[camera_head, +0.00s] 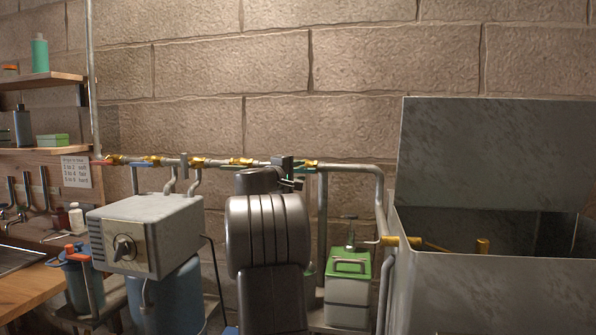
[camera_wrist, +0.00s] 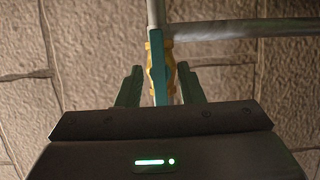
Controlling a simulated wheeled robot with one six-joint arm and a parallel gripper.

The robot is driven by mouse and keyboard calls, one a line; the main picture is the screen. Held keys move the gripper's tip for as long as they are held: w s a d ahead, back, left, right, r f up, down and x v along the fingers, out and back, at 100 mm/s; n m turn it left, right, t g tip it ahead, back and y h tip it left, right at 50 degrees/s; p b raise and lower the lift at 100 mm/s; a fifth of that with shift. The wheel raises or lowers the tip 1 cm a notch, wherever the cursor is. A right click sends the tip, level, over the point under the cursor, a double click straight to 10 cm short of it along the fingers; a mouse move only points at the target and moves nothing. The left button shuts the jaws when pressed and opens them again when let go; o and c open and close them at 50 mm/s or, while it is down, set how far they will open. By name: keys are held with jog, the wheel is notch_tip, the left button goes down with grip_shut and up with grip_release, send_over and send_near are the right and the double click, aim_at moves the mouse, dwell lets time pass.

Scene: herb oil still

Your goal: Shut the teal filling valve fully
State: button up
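The teal lever of the filling valve (camera_wrist: 157,68) shows in the wrist view, lying roughly in line with the pipe, against its brass body (camera_wrist: 170,66). My gripper (camera_wrist: 160,80) is open, with one finger on each side of the teal lever and a visible gap on both sides. In the head view my gripper (camera_head: 292,172) is at the right part of the pipe, by the brass valve (camera_head: 311,164). My arm and gripper hide part of this valve there.
Other brass valves (camera_head: 242,161) sit along the same grey pipe to the left, close to the block wall. A boxy control unit (camera_head: 145,235) stands left of my arm. A green-topped canister (camera_head: 348,290) and a large metal tank (camera_head: 490,290) stand to the right.

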grip_shut()
jog(key=shift+m, duration=0.3)
jog(key=m+g+y, duration=0.1)
jog(key=m, duration=0.2)
jog(key=shift+r+b, duration=0.1)
jog(key=shift+b, duration=0.25)
jog(key=m+g+y, duration=0.1)
jog(key=m+y, duration=0.1)
jog(key=m, duration=0.1)
jog(key=shift+d+r+m, duration=0.1)
jog(key=shift+m, duration=0.2)
jog(key=m+y, duration=0.2)
jog(key=m, duration=0.1)
jog(key=shift+d+m+y, duration=0.15)
jog(key=shift+m+y, duration=0.15)
jog(key=shift+m, duration=0.1)
jog(key=shift+m+y, duration=0.9)
jog(key=shift+m, duration=0.4)
